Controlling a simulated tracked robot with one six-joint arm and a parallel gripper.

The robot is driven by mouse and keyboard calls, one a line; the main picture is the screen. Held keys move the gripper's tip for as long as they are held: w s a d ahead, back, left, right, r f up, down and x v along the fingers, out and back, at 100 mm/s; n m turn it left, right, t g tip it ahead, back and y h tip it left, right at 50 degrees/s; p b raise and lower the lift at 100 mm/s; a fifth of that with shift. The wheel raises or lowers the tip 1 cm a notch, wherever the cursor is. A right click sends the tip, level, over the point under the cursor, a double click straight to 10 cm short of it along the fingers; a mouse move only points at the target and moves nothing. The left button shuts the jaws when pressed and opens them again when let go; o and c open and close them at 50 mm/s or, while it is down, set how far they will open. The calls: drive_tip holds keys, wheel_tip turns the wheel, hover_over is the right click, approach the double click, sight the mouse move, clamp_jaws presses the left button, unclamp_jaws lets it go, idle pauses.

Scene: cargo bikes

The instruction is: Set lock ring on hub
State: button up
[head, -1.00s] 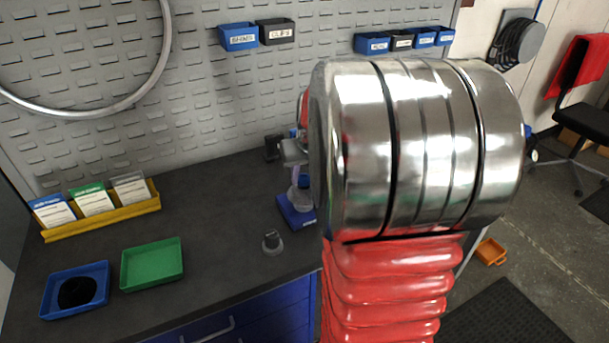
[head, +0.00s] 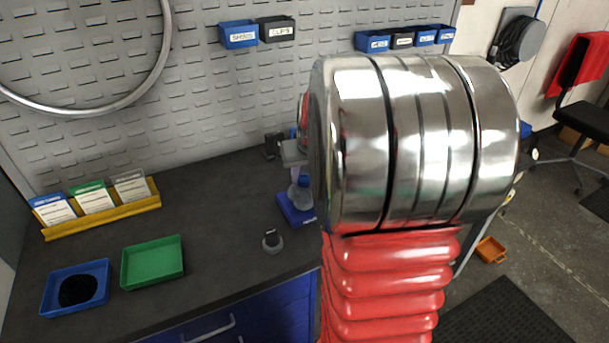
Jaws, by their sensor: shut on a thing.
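My arm's large metal joint and red ribbed sleeve fill the right of the middle and hide what lies behind them. I cannot make out my gripper's fingers, nor anything held in them. A small grey round piece with a dark upright top (head: 272,240) stands on the bench, left of my arm. It may be the hub, but it is too small to be sure. A black round thing (head: 78,291) lies in the blue tray (head: 48,304) at the far left. I cannot tell whether it is the lock ring.
The dark bench (head: 215,205) has free room in the middle. A green tray (head: 152,262) and a yellow card holder (head: 105,215) stand at the left. A blue holder with a bottle (head: 295,210) sits partly behind my arm. Dark and grey blocks (head: 273,146) show at the back.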

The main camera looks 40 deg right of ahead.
drive_tip(key=o, duration=1.1)
drive_tip(key=v, duration=1.3)
drive_tip(key=shift+s+r, duration=0.25)
drive_tip(key=shift+a, duration=0.1)
